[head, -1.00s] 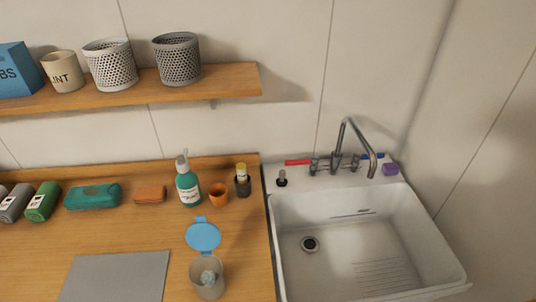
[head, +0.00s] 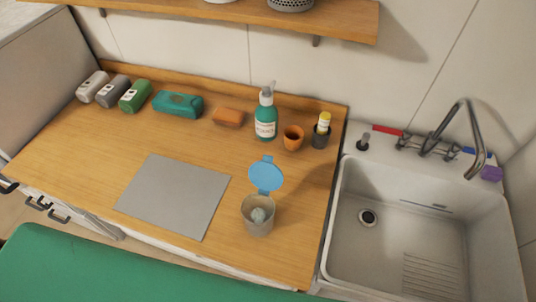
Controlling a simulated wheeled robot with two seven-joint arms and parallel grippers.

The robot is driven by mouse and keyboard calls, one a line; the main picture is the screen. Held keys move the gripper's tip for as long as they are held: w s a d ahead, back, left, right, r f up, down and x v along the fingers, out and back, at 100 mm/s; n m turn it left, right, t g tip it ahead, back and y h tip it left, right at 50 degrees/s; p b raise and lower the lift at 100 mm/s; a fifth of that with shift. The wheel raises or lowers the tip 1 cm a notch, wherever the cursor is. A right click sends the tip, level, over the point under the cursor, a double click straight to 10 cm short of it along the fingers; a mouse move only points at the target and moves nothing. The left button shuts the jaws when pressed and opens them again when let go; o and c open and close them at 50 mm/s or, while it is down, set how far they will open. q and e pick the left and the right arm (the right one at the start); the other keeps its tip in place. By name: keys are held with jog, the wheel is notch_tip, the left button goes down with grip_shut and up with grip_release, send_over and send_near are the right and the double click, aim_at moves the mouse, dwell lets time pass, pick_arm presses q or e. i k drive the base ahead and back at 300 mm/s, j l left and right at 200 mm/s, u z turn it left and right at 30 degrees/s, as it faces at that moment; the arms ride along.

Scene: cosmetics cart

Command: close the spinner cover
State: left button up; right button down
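The spinner (head: 259,222) is a small translucent grey cup on the wooden counter, just right of the grey mat. A pale lump (head: 258,214) shows inside it. Its round blue cover (head: 266,176) stands open, tilted up at the cup's back edge with a small tab on top. Neither of my grippers shows in the head view.
A grey mat (head: 175,196) lies left of the spinner. Behind stand a green pump bottle (head: 266,117), an orange cup (head: 293,138) and a dark holder (head: 320,138). A white sink (head: 420,225) is at right. A green surface (head: 110,270) fills the lower left.

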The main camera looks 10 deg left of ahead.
aim_at(265, 174)
jog(key=k+j+z, duration=0.75)
jog(key=k+j, duration=0.05)
jog(key=k, duration=0.1)
